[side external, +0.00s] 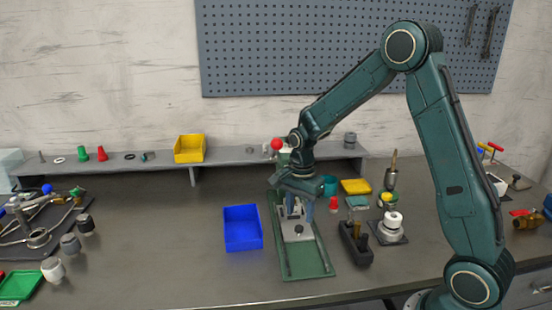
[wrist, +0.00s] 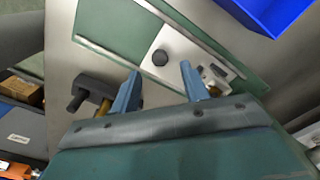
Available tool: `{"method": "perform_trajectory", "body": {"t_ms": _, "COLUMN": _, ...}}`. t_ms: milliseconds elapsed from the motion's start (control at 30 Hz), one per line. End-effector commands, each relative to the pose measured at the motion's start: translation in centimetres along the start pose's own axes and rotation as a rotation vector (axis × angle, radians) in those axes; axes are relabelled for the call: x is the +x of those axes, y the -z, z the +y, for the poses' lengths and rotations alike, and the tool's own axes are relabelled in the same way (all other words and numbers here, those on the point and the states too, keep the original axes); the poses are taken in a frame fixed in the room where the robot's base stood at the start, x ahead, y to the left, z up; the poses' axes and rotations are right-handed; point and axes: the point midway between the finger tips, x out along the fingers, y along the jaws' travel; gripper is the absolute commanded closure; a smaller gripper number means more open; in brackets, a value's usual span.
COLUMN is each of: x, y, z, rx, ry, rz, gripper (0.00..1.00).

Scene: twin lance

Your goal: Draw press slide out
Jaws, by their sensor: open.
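The press slide (side external: 304,236) is a pale metal plate with a dark round knob (side external: 299,229). It sits between the rails of a long green base (side external: 307,270) on the bench. In the wrist view the slide (wrist: 205,68) and its knob (wrist: 160,57) show just beyond my fingertips. My gripper (side external: 299,211) points down over the back part of the slide, with its blue fingers apart. The wrist view shows nothing between the fingers of my gripper (wrist: 158,80). My gripper hides the back end of the slide in the side view.
A blue bin (side external: 242,228) stands left of the green base. A dark block with brass pegs (side external: 355,243) stands close on its right. A grey shelf (side external: 225,168) with a yellow bin (side external: 189,148) runs behind. Bench in front of the blue bin is clear.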

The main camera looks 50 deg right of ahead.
Motion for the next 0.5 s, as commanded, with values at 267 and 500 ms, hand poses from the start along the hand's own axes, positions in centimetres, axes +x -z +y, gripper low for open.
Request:
{"method": "perform_trajectory", "body": {"t_ms": 267, "x": 3.4, "y": 0.0, "z": 0.0, "rx": 0.000, "ry": -0.002, "rz": 0.000, "gripper": 0.55}}
{"method": "perform_trajectory", "body": {"t_ms": 500, "x": 4.4, "y": 0.0, "z": 0.0, "rx": 0.000, "ry": 0.000, "rz": 0.000, "gripper": 0.55}}
